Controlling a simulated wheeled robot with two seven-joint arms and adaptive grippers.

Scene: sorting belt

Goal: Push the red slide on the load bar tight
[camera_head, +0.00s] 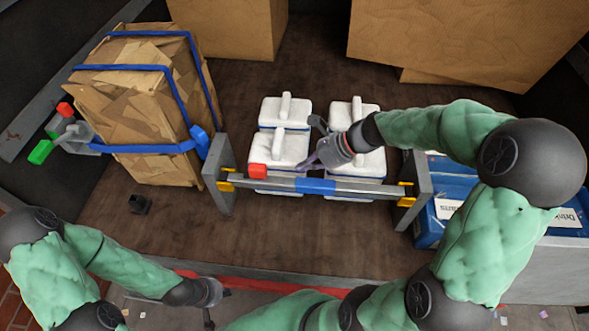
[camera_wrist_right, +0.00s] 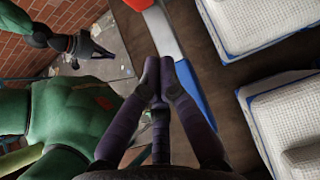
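The load bar (camera_head: 350,190) is a grey bar with a blue band (camera_head: 315,186) at its middle, spanning between two grey end posts. The red slide (camera_head: 257,171) sits on the bar left of the band; only its edge shows in the right wrist view (camera_wrist_right: 138,4). My right gripper (camera_head: 304,165) is at the bar, right of the slide with a gap between. In the right wrist view its purple fingertips (camera_wrist_right: 158,75) are together with nothing seen between them. My left gripper (camera_head: 222,303) is low in front, away from the bar, its fingers apart and empty.
White lidded boxes (camera_head: 285,148) stand just behind the bar. A cardboard load with blue straps (camera_head: 140,95) is at left, beside a fitting with red and green parts (camera_head: 62,135). Blue crates (camera_head: 430,228) are at right. Open floor (camera_head: 260,235) lies in front of the bar.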

